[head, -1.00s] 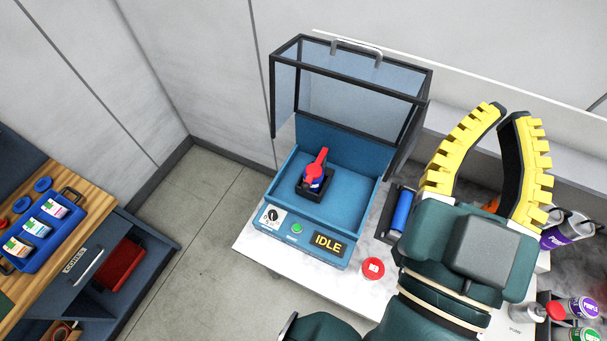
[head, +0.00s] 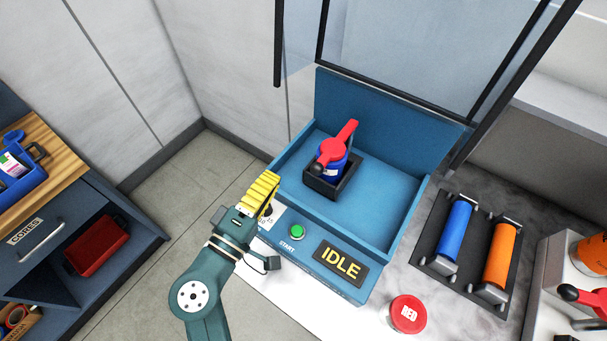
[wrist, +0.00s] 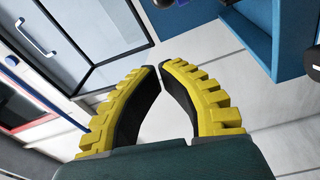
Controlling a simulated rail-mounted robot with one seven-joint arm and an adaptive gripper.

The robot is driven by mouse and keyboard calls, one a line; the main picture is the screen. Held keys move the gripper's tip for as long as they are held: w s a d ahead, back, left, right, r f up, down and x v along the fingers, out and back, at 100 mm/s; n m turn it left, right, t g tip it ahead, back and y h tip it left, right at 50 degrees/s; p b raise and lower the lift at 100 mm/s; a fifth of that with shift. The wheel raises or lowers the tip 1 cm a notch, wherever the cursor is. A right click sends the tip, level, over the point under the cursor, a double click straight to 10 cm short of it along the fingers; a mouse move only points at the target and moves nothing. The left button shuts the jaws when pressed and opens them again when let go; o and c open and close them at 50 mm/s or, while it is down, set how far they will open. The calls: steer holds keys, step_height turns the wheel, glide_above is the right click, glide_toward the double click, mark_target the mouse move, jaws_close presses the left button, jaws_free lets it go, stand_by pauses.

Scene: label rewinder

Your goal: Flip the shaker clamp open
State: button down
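The shaker (head: 385,205) is a blue open-topped box with its clear, black-framed cover raised above it. Inside, the red clamp (head: 336,147) lies across the top of a blue container (head: 328,171) in a black holder (head: 342,187). The clamp's black knob (head: 318,168) points towards the front left. My gripper (head: 272,178) is beside the shaker's front left corner, left of the clamp and apart from it. In the wrist view my gripper (wrist: 159,67) has its yellow fingertips together with nothing between them. The clamp is not clearly visible there.
The front panel has a green START button (head: 297,232), a partly covered dial (head: 272,219) and an IDLE display (head: 341,262). A red button (head: 407,314) is on the counter. Blue (head: 454,232) and orange (head: 499,254) rollers stand right. The cover frame (head: 510,90) rises behind.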

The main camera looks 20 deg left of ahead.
steer(key=shift+s+a+f, duration=0.35)
steer(key=shift+a+f, duration=0.15)
steer(key=shift+a, duration=0.15)
steer(key=w+d, duration=0.4)
steer(key=w, duration=0.4)
steer(key=shift+w+p, duration=0.3)
steer(key=shift+d+f, duration=0.1)
